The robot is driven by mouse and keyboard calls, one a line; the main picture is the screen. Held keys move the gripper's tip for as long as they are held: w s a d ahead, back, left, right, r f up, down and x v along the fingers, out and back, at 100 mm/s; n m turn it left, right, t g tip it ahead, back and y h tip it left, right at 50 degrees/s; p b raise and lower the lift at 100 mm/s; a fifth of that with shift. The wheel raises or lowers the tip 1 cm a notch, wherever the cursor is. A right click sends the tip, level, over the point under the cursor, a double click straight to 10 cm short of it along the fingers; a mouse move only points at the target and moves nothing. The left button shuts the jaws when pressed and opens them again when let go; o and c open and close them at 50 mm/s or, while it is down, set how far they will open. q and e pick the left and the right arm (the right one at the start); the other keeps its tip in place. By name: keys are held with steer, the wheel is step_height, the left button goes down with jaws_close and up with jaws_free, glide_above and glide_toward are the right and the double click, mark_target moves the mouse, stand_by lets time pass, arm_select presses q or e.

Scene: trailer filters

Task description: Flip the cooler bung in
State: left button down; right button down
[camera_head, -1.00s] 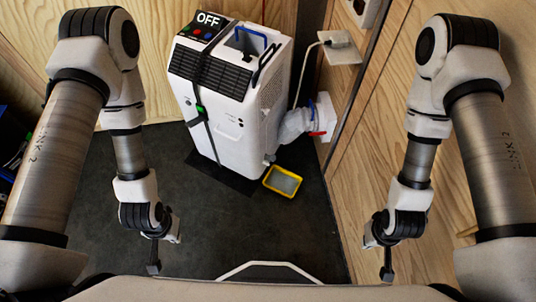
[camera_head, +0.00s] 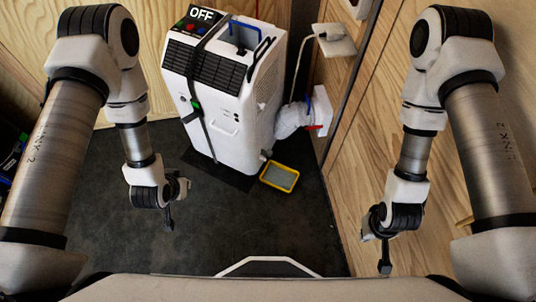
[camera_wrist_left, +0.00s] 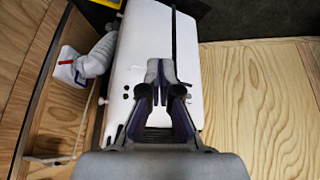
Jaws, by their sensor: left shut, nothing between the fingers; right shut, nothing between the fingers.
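The cooler (camera_head: 222,90) is a tall white unit with a black grille and an OFF display, standing on the dark floor near the right wall. A small pale drain fitting (camera_head: 266,153) sits low on its right side, above a yellow-rimmed tray (camera_head: 264,181); I cannot make out whether this is the bung. My left gripper (camera_head: 168,221) is shut and empty, in front of and left of the cooler. In the left wrist view the shut fingers (camera_wrist_left: 160,72) overlap the cooler's white body (camera_wrist_left: 146,30). My right gripper (camera_head: 385,268) is shut and empty near the right wall, away from the cooler.
A bagged hose end with a red piece (camera_head: 293,120) is at the right wall beside the cooler. A cable runs up to a wall socket (camera_head: 334,40). A black strap crosses the cooler's front. The dark floor (camera_head: 235,225) ahead is clear.

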arm_select(q)
steer(key=w+d+f+m+t+h+b, duration=0.2)
steer(key=w+d+f+t+b, duration=0.3)
steer(key=w+f+b, duration=0.4)
steer(key=w+d+f+m+t+h+b, duration=0.25)
steer(key=w+d+f+b, duration=0.35)
steer(key=w+b, duration=0.45)
steer(key=w+d+f+h+b, duration=0.1)
steer(key=d+f+b, duration=0.3)
steer(key=f+b, duration=0.4)
steer(key=w+d+f+t+h+b, duration=0.1)
steer(key=d+f+b, duration=0.3)
steer(key=f+b, duration=0.4)
steer(key=shift+d+m, duration=0.2)
steer(key=shift+m, duration=0.25)
steer(key=shift+r, duration=0.1)
steer(key=b, duration=0.6)
glide_above(269, 153)
steer(key=s, duration=0.2)
step_height(269, 153, down, 3)
steer(key=shift+w+a+f+b, duration=0.15)
steer(key=shift+f+b, duration=0.4)
steer(key=shift+f, duration=0.25)
steer(key=shift+w+a+f+b, duration=0.15)
steer(key=shift+f+b, duration=0.35)
steer(key=shift+f, duration=0.3)
